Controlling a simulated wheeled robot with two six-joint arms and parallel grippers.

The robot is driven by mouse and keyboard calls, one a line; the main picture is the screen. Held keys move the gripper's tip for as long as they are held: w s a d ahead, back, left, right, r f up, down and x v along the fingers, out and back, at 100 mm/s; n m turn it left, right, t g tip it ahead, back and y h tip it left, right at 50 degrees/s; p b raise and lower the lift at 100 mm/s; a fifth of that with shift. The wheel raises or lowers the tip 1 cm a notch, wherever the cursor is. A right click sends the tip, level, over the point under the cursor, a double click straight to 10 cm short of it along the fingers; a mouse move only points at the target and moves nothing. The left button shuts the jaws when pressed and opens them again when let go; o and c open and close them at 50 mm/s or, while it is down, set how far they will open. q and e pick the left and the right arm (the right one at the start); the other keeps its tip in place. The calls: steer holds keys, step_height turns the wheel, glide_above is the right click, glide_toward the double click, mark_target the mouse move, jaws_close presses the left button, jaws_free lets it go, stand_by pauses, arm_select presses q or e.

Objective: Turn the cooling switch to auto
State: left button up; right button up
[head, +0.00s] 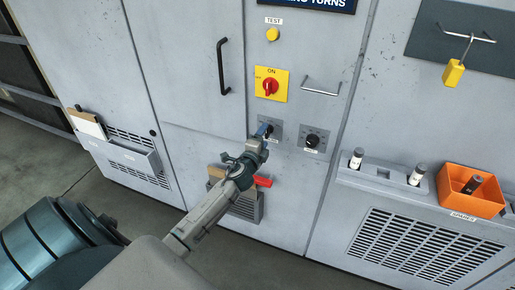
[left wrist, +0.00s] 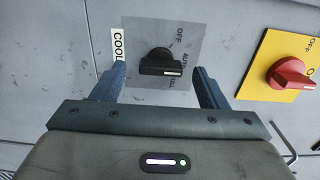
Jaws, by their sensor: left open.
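The cooling switch is a black knob (left wrist: 160,62) on a grey plate (left wrist: 188,32), with a partly hidden "COOL" label (left wrist: 117,42) beside it. The plate shows the words OFF and AUTO, and a third word that is partly covered. The knob's white mark points right in the left wrist view, near the AUTO lettering; I cannot tell its exact position. My left gripper (left wrist: 159,76) is open, with one blue finger on each side of the knob and gaps showing. In the head view, the left gripper (head: 264,134) is at the plate (head: 277,132) and hides most of the knob. My right gripper is out of view.
A second black knob (head: 313,140) sits just right of the switch. The red ON switch (head: 270,86) on yellow is above, also in the left wrist view (left wrist: 290,77). A handle (head: 321,87) sticks out nearby. An orange bin (head: 470,190) is at right.

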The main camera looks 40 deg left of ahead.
arm_select(q)
steer(key=b+v, duration=0.2)
steer(key=v, duration=0.7)
steer(key=shift+s, duration=0.1)
steer(key=s+f+n+g+b, duration=0.1)
steer(key=s+f+n+g, duration=0.3)
steer(key=f, duration=0.9)
steer(key=s+f+n+g+h, duration=0.15)
steer(key=s+f, duration=0.35)
steer(key=f, duration=0.8)
steer(key=s+f+n+g+b, duration=0.1)
steer(key=s+f+n+g, duration=0.3)
steer(key=f, duration=0.9)
steer(key=s+d+f+n+g, duration=0.2)
steer(key=s+f, duration=0.5)
steer(key=s, duration=0.5)
steer(key=s+d+f+n+g+h, duration=0.1)
steer(key=s+d+f, duration=0.3)
steer(key=s+f, duration=0.4)
steer(key=s+d+f+n+g+h, duration=0.1)
steer(key=s+f, duration=0.7)
steer(key=s, duration=0.9)
steer(key=d+n+g+b, duration=0.1)
steer(key=d+g, duration=0.1)
steer(key=shift+n+g, duration=0.35)
